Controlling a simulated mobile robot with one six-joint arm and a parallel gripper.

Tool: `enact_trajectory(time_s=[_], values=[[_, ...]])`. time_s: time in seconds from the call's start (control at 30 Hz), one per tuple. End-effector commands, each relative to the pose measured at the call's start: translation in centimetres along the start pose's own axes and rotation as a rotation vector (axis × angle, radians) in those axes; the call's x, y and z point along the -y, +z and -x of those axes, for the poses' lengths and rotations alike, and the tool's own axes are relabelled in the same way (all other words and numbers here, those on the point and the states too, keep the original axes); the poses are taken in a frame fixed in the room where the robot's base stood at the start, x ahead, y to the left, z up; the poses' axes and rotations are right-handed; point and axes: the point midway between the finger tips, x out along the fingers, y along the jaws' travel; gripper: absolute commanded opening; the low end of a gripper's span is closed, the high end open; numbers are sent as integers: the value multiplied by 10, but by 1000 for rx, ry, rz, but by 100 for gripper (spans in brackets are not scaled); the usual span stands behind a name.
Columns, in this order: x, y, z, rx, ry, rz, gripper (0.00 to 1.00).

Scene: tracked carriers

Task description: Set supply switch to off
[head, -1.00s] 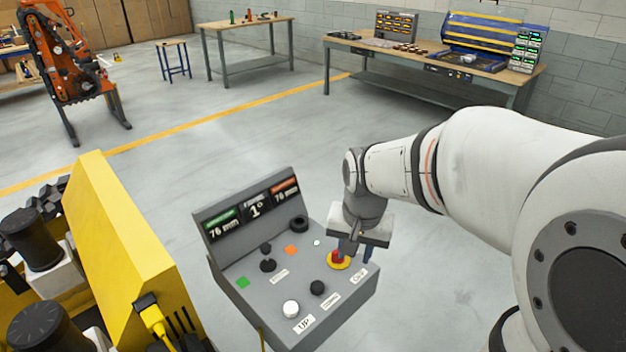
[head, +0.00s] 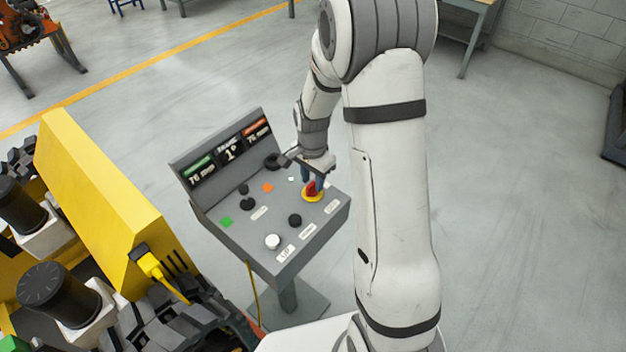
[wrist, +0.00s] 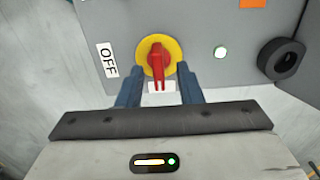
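The supply switch is a red rotary handle (wrist: 157,62) on a yellow round plate (wrist: 174,44), on the sloped grey control panel (head: 262,236). In the wrist view the handle points down the picture, toward a white label, and an OFF label (wrist: 107,60) sits to its left. In the head view the red handle (head: 311,188) is at the panel's right part. My gripper (wrist: 159,88) has its two blue fingers apart, one on each side of the handle's lower end. I see gaps between fingers and handle, and cannot tell their depth.
A black ring-shaped knob (wrist: 281,60) and a small lit indicator (wrist: 221,53) sit right of the switch in the wrist view. The panel also has a white button (head: 273,242) and black knobs. A yellow machine (head: 105,205) stands left; open floor lies right.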

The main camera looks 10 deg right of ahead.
Motion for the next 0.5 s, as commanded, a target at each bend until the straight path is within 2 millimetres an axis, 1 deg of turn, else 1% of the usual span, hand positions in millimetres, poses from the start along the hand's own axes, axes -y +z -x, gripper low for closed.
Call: enact_trajectory(time_s=[0.1,0.2,0.47,0.5], values=[[0,0,-12,1,1,1,33],[0,0,-17,0,0,1,33],[0,1,-18,0,-1,2,33],[0,1,-18,0,-1,3,30]])
